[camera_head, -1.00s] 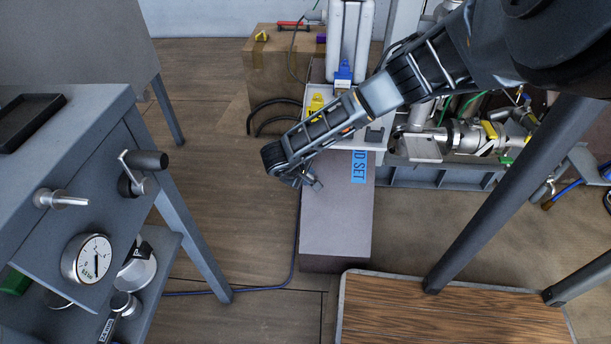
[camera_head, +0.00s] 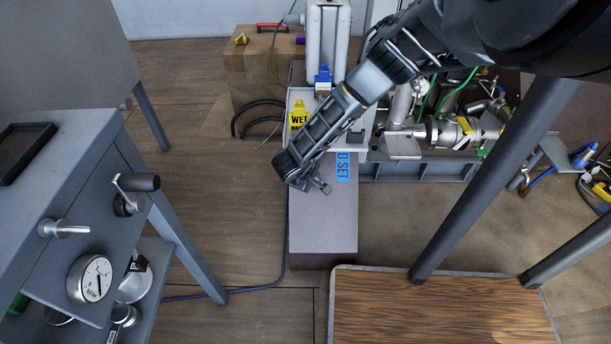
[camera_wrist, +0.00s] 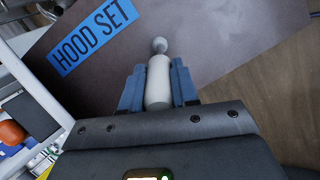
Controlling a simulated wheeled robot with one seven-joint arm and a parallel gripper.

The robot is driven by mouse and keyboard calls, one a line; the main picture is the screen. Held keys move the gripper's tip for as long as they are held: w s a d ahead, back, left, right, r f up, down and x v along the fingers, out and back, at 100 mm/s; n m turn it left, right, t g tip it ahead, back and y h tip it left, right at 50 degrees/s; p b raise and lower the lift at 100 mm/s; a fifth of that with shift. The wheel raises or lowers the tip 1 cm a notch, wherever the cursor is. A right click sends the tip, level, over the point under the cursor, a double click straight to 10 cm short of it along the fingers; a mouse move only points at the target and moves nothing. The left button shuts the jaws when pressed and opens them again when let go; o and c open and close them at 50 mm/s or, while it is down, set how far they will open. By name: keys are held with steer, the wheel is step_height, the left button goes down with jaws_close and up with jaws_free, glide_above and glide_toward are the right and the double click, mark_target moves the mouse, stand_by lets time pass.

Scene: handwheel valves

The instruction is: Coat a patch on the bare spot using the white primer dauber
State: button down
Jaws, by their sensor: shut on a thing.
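My gripper (camera_wrist: 157,72) is shut on the white primer dauber (camera_wrist: 157,88), with one blue-grey finger on each side of it. I cannot tell whether the tip touches that surface. In the head view my gripper (camera_head: 319,184) is above the box's top (camera_head: 322,225), and the dauber is too small to make out. I cannot pick out the bare spot clearly in either view.
A blue "HOOD SET" label (camera_wrist: 90,37) lies on the box. A yellow "WET" tag (camera_head: 299,117) and pipework (camera_head: 440,132) stand behind. A grey bench (camera_head: 70,150) with a gauge is at left, and a wood-topped platform (camera_head: 440,305) is at front right. Open floor lies between.

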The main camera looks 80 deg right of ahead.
steer(key=shift+s, duration=0.5)
steer(key=shift+d+p, duration=0.1)
steer(key=shift+p, duration=0.25)
steer(key=w, duration=0.7)
steer(key=shift+w+a, duration=0.25)
steer(key=shift+a, duration=0.1)
steer(key=shift+a+r, duration=0.1)
